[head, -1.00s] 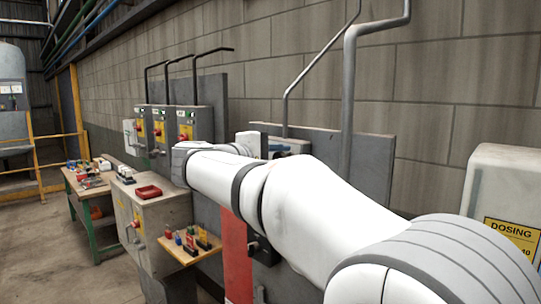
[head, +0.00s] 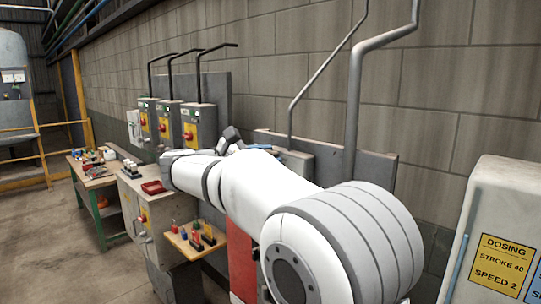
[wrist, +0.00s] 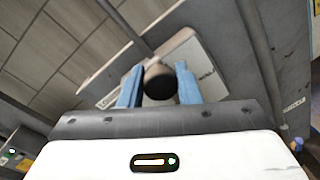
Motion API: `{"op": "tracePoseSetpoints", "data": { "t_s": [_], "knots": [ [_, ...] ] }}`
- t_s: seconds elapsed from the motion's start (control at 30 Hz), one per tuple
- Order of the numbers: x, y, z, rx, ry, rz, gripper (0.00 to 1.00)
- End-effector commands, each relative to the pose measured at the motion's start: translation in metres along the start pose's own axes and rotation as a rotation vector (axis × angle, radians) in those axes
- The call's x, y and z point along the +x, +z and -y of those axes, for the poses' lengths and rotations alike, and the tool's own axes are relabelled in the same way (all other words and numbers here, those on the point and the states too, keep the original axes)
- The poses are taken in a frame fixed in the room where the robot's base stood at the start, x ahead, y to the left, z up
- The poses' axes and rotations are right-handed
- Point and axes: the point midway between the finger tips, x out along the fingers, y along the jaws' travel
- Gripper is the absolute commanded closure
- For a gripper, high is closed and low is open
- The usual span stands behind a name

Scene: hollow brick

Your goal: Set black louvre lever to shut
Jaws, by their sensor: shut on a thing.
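In the wrist view my gripper (wrist: 158,84) has its two blue fingers on either side of a dark, round-ended lever (wrist: 160,82), and it is shut on it. This looks like the black louvre lever, seen nearly end-on. Behind it is a pale plate or box (wrist: 200,62) on a grey board, tilted in this view. In the head view my white arm hides the lever, and my gripper cannot be made out clearly. The lever's set position cannot be read from these frames.
Grey switch boxes (head: 200,125) with red and yellow switches hang on the wall at left. A small shelf (head: 193,243) with coloured items is below my arm. Pipes (head: 354,110) run up the wall.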

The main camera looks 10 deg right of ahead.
Motion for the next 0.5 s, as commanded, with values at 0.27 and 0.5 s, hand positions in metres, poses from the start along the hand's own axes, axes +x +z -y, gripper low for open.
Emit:
{"op": "tracePoseSetpoints", "data": {
  "t_s": [0.27,0.5],
  "knots": [
    [-0.0008,-0.0046,-0.0054,-0.095,0.0,0.012,1.0],
    [-0.0015,-0.0059,-0.0067,-0.117,0.001,0.014,1.0]
  ]
}}
